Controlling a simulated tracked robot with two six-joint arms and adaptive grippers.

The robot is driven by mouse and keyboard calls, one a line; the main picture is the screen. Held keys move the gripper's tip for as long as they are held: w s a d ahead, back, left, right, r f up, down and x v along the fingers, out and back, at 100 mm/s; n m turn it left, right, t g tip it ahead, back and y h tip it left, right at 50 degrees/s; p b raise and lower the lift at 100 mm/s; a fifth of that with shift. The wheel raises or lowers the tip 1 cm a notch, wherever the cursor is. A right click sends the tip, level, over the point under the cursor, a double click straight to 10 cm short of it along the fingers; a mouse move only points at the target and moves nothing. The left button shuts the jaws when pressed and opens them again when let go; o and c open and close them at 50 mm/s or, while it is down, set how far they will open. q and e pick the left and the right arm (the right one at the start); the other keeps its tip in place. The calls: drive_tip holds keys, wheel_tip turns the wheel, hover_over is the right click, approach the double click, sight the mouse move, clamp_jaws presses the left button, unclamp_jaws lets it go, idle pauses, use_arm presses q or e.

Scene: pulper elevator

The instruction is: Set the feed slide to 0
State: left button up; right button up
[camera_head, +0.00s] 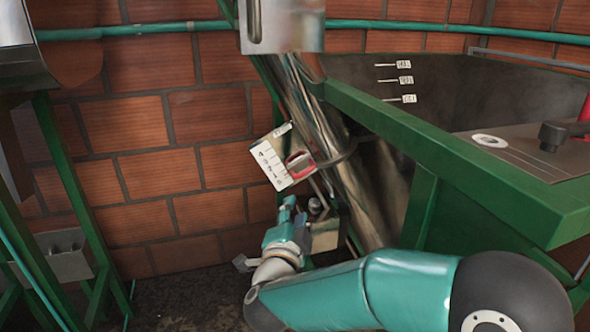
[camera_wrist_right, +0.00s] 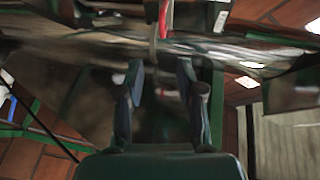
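The feed slide shows a white scale plate (camera_head: 272,164) with a column of marks, tilted on the sloping metal tube. A red-rimmed handle (camera_head: 299,164) sits at the plate's right edge, beside its lower half. The figures are too small to read surely. My right gripper (camera_head: 287,206) is just below the plate, apart from the handle in the head view. In the right wrist view my right gripper (camera_wrist_right: 162,80) has its two fingers spread, with nothing clearly held. A red part (camera_wrist_right: 166,17) shows beyond the fingertips at the top. My left gripper is not in view.
The sloping metal tube (camera_head: 335,150) runs behind the plate. A green-framed hopper (camera_head: 450,160) stands at the right, with a panel and black knob (camera_head: 553,136). A green frame (camera_head: 70,190) stands at the left. The brick wall (camera_head: 170,170) is behind.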

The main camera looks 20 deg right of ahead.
sight(304, 174)
drive_tip(key=p+x, duration=0.6)
drive_tip(key=x, duration=0.9)
drive_tip(key=shift+w+r, duration=0.1)
drive_tip(key=shift+w, duration=0.15)
drive_tip(key=shift+w+d+p, duration=0.3)
drive_tip(key=shift+w+p, duration=0.05)
drive_tip(key=shift+w, duration=0.25)
drive_tip(key=shift+c, duration=0.3)
clamp_jaws()
